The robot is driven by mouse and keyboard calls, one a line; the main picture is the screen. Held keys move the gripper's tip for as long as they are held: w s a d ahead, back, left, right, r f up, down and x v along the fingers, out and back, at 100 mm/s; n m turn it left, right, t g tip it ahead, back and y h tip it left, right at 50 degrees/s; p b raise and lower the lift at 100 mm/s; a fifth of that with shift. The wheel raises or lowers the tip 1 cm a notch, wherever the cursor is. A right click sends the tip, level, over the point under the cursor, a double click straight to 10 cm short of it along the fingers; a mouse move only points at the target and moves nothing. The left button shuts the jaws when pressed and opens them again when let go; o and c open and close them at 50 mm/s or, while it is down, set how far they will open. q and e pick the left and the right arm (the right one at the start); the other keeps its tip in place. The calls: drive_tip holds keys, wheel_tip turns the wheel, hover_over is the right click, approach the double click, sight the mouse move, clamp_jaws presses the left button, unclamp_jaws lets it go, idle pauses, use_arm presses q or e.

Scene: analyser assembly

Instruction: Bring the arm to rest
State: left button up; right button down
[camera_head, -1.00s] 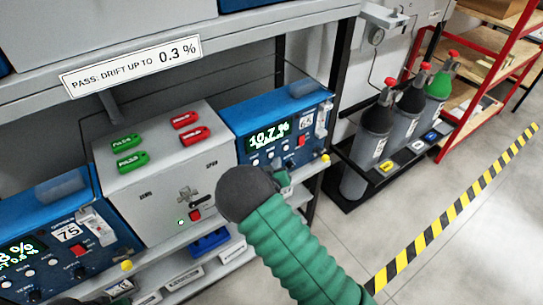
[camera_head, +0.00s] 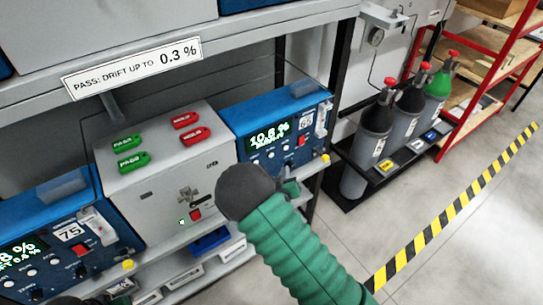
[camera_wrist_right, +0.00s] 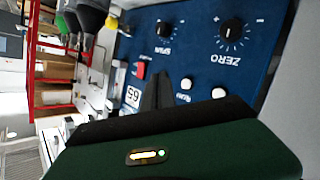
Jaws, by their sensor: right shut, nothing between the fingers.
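My right arm, in a green ribbed sleeve (camera_head: 295,250), comes up from the lower right in the head view. Its dark rounded wrist (camera_head: 245,191) is in front of the blue analyser numbered 65 (camera_head: 243,118) and largely hides the gripper. In the right wrist view the dark fingers of my right gripper (camera_wrist_right: 157,88) are together and empty. They are in front of the analyser's blue panel (camera_wrist_right: 197,50), near its white buttons and the ZERO knob (camera_wrist_right: 232,31). I cannot tell whether they touch it. My left gripper cannot be made out.
A grey box (camera_head: 165,180) with green and red tags stands between analyser 65 and another numbered 75 (camera_head: 40,225). A shelf with a drift sign (camera_head: 132,68) hangs above. Gas cylinders (camera_head: 376,130) stand at right. The floor by the striped tape (camera_head: 455,210) is clear.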

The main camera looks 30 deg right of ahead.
idle(0.3)
drive_tip(key=s+a+r+g+y, duration=0.2)
drive_tip(key=s+a+g+y, duration=0.3)
drive_tip(key=s+a+y, duration=0.6)
drive_tip(key=s+a+r+n+g+h, duration=0.1)
drive_tip(key=s+a, duration=0.4)
drive_tip(key=s, duration=0.6)
wheel_tip(320, 180, up, 2)
drive_tip(key=n+g, duration=0.1)
drive_tip(key=g, duration=0.1)
drive_tip(key=shift+g+h, duration=0.4)
